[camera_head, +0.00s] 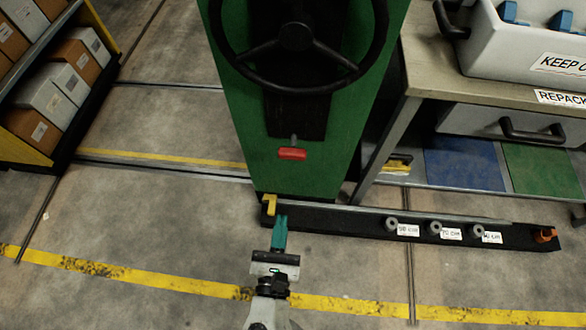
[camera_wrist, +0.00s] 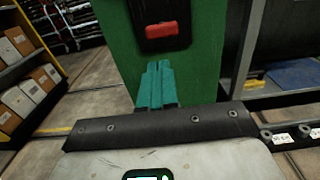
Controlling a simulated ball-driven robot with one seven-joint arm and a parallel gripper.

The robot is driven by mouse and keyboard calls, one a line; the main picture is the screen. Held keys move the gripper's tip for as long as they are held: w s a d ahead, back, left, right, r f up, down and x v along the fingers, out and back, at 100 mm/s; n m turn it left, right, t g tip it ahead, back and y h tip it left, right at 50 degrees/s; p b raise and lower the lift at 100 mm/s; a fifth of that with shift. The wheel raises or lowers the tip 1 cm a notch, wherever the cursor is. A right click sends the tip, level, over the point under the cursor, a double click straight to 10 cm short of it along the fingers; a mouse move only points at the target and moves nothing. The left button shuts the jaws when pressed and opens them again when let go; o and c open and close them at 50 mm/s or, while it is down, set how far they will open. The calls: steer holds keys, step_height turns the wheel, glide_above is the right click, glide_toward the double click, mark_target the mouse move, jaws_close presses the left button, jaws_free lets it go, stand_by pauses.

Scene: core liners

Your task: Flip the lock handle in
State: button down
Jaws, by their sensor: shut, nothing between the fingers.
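A red handle (camera_head: 292,153) sticks out from the lower front of a green panel (camera_head: 230,120), on a short stem below a black recess. In the wrist view the red handle (camera_wrist: 161,29) lies straight ahead, just above the fingertips in the picture. My gripper (camera_head: 281,220) has teal fingers, closed together and empty. It is in front of the panel, lower in the picture than the red handle and apart from it. The closed fingers also show in the wrist view (camera_wrist: 158,66). A small yellow piece (camera_head: 269,203) is at the panel's foot, just left of the fingertips.
A black wheel (camera_head: 296,37) is mounted on the panel above the handle. A dark rail (camera_head: 350,218) with labelled round pegs and an orange end piece runs right along the floor. A bench (camera_head: 430,60) stands right, a shelf of boxes (camera_head: 60,90) left. The floor between is clear.

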mark_target(291, 158)
steer(key=w, duration=1.4)
steer(key=shift+d+b, duration=0.3)
steer(key=shift+b, duration=0.05)
steer(key=shift+w, duration=0.1)
steer(key=w+b, duration=0.2)
steer(key=w, duration=0.2)
steer(key=shift+w+d, duration=0.1)
steer(key=shift+w, duration=0.1)
steer(key=shift+r, duration=0.1)
